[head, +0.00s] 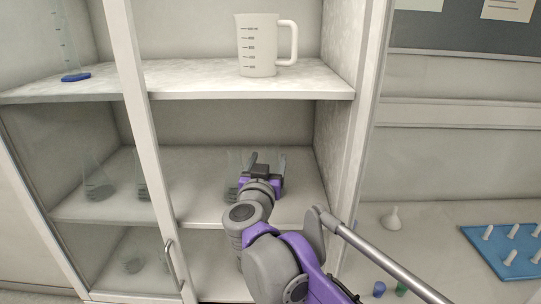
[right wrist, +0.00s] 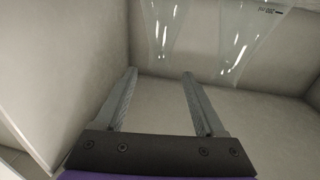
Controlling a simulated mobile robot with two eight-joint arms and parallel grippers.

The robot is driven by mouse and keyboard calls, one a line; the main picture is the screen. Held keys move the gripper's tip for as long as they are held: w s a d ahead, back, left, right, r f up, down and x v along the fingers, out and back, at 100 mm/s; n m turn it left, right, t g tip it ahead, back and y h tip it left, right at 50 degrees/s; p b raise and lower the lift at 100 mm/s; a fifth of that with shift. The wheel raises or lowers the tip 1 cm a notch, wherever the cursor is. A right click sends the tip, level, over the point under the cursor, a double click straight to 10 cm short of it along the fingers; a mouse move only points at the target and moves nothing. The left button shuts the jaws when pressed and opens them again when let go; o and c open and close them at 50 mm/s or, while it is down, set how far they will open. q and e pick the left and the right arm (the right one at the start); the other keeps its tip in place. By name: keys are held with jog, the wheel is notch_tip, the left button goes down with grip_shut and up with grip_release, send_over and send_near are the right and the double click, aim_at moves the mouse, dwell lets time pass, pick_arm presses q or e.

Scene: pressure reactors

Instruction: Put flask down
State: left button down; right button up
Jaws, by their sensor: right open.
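My right gripper (head: 268,158) is inside the cabinet at the middle shelf (head: 195,200), jaws open. In the right wrist view its two fingers (right wrist: 158,75) are spread with nothing between them. Two clear glass flasks (right wrist: 170,30) (right wrist: 245,40) show beyond the fingertips, cut off by the top edge and apart from the fingers. In the head view, faint clear glass (head: 232,165) shows just left of the gripper, partly hidden by it. I cannot tell which flask the task means. My left gripper is not in view.
A white measuring jug (head: 257,48) stands on the upper shelf, with a blue-based cylinder (head: 75,76) at left. More flasks (head: 97,186) stand behind the glass door (head: 170,262). The cabinet's right wall is close. A blue peg rack (head: 508,250) and white funnel (head: 392,219) are on the counter.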

jog(key=s, duration=0.7)
jog(key=shift+a+b, duration=0.3)
jog(key=shift+a, duration=0.1)
